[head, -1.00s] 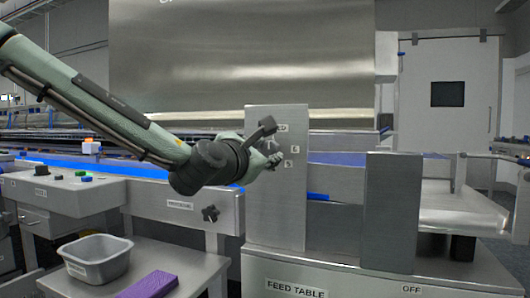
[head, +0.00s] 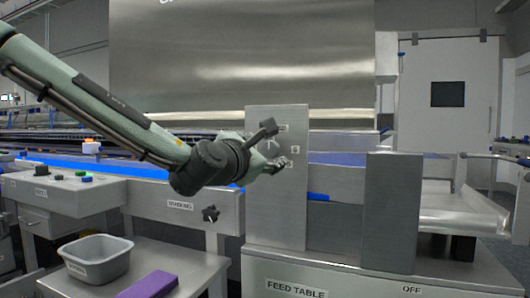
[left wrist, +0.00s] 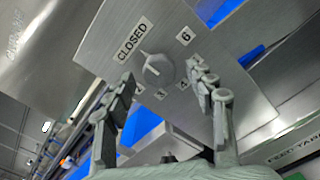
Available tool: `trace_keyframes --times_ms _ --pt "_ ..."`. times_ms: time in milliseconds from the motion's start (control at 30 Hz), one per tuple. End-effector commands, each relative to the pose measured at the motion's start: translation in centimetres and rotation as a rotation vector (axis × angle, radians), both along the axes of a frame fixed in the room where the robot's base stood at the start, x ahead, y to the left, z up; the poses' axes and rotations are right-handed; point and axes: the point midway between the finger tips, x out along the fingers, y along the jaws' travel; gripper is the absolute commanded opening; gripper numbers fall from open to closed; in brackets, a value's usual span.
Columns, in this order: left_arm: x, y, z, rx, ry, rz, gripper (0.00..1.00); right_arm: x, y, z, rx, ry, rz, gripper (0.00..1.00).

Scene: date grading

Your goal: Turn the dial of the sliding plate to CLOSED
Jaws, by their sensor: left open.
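The sliding plate (head: 290,215) is an upright grey metal panel in the head view. It also fills the upper middle of the left wrist view (left wrist: 105,42). Its round grey dial (left wrist: 158,70) shows there, with a pale pointer mark at its upper left, towards the CLOSED label (left wrist: 132,38). A 6 label (left wrist: 185,36) is at the upper right, and smaller number labels lie below, partly hidden by my fingers. My left gripper (head: 276,146) is open in front of the plate. Its fingers (left wrist: 163,92) stand either side of the dial's lower part; I cannot tell whether they touch it.
A dark star-shaped knob (head: 210,214) is on the machine front at left. A grey tub (head: 97,270) and a purple block (head: 150,285) are on the low table.

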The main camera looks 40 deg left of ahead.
Motion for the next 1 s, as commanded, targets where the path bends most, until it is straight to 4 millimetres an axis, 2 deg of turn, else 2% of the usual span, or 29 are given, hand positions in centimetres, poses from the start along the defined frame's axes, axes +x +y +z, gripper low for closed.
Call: trace_keyframes --times_ms 167,500,667,1000 --pt "-1.2 -0.3 0.1 -0.001 -0.002 -0.001 0.55 0.0 0.1 0.0 0.0 0.0 0.002 0.0" --pt "-6.3 -1.5 0.2 -0.001 -0.002 -0.001 0.55 0.0 0.0 0.0 0.0 0.0 0.001 0.0" --pt "-7.2 -1.7 0.1 0.0 0.001 0.0 0.55 0.0 0.0 0.0 0.0 0.0 0.001 0.0" --pt "-7.2 -1.7 0.0 -0.001 0.003 0.0 0.55 0.0 0.0 0.0 0.0 0.0 0.0 0.0"
